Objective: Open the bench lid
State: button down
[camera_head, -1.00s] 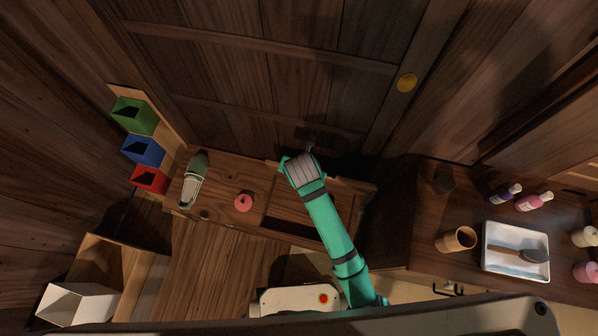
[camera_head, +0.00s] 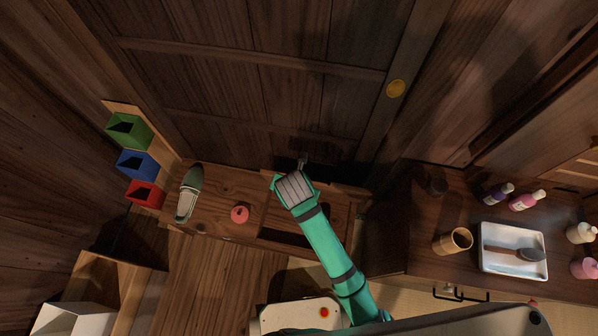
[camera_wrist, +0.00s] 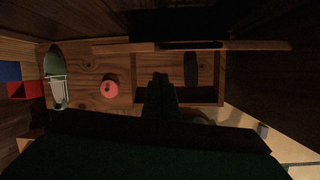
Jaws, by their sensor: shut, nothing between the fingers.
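The wooden bench (camera_head: 213,207) stands along the back wall. Its right part has an open compartment (camera_head: 285,238), which also shows in the wrist view (camera_wrist: 217,95) with a dark object (camera_wrist: 191,68) inside. The bench lid (camera_head: 338,187) appears raised at the compartment's back, seen nearly edge-on as a thin board in the wrist view (camera_wrist: 235,45). My gripper (camera_head: 303,161) is shut and empty, above the back of the compartment near the lid. In the wrist view its fingers (camera_wrist: 160,79) point toward the lid. I cannot tell whether they touch it. My arm hides part of the compartment.
A shoe (camera_head: 189,192) and a round red object (camera_head: 240,214) lie on the bench's left part. Green, blue and red bins (camera_head: 135,163) stand further left. A cabinet (camera_head: 410,255) at right bears a cup (camera_head: 453,241), a white tray (camera_head: 487,262) and bottles (camera_head: 526,201).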

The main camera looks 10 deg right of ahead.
notch_tip(320, 180, up, 8)
jog(key=w+d, duration=0.1)
jog(key=w, duration=0.1)
jog(key=shift+w+d+f, duration=0.2)
jog(key=shift+w, duration=0.2)
